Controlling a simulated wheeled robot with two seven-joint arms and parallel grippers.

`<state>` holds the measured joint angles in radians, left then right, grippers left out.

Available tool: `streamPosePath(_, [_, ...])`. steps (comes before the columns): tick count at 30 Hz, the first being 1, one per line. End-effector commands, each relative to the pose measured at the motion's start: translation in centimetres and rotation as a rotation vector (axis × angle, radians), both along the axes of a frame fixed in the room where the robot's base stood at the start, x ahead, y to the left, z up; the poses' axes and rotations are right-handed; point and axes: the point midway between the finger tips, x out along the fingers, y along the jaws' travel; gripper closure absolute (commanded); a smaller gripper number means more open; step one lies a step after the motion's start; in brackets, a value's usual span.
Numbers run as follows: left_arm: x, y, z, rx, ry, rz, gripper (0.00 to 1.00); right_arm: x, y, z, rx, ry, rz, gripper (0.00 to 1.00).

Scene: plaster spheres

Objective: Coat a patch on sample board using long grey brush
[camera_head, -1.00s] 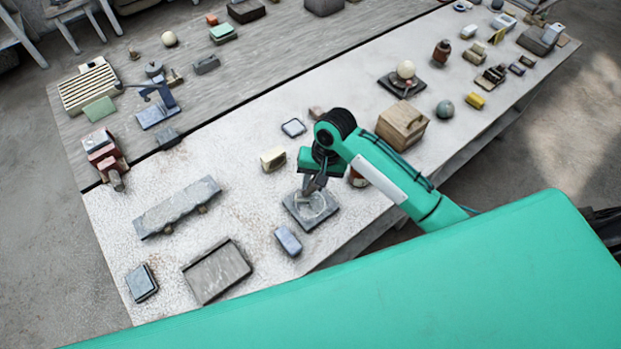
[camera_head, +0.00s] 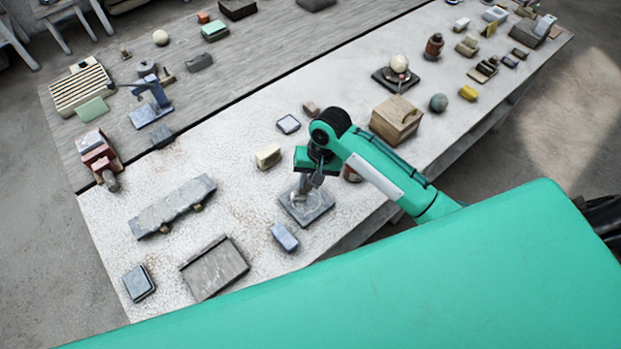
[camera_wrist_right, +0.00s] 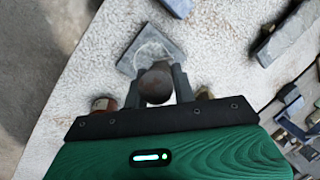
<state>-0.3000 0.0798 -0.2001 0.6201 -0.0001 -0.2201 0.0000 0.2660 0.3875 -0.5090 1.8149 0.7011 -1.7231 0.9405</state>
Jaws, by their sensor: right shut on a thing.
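My right gripper (camera_head: 313,180) is shut on a grey, stick-like thing, apparently the long grey brush (camera_head: 303,187). It is over a square grey slab (camera_head: 322,207) with a pale round hollow. The brush's lower end is at the hollow; whether it touches is too small to tell. In the right wrist view the fingers (camera_wrist_right: 159,88) hold a round, brownish-grey end (camera_wrist_right: 157,82), with the slab (camera_wrist_right: 130,62) beyond. A long grey board with a paler top (camera_head: 172,207), likely the sample board, lies to the left on small supports. My left gripper is out of view.
A grey tray (camera_head: 214,268) and a blue-grey block (camera_head: 285,237) lie near the front edge. A cream block (camera_head: 268,156) stands behind the gripper. A wooden box (camera_head: 396,120) is to the right. The tabletop between slab and long board is mostly clear.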

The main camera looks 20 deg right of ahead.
Motion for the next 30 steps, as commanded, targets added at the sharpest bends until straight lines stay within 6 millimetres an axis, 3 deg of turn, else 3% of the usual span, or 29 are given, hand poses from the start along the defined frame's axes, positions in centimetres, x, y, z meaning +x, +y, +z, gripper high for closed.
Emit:
streamPosePath(11, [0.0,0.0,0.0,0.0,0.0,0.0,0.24,-0.1,0.0,-0.4,0.0,0.0,0.0,0.96])
streamPosePath(30, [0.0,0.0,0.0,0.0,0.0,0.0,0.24,-2.1,-0.8,-0.4,0.0,0.0,0.0,0.96])
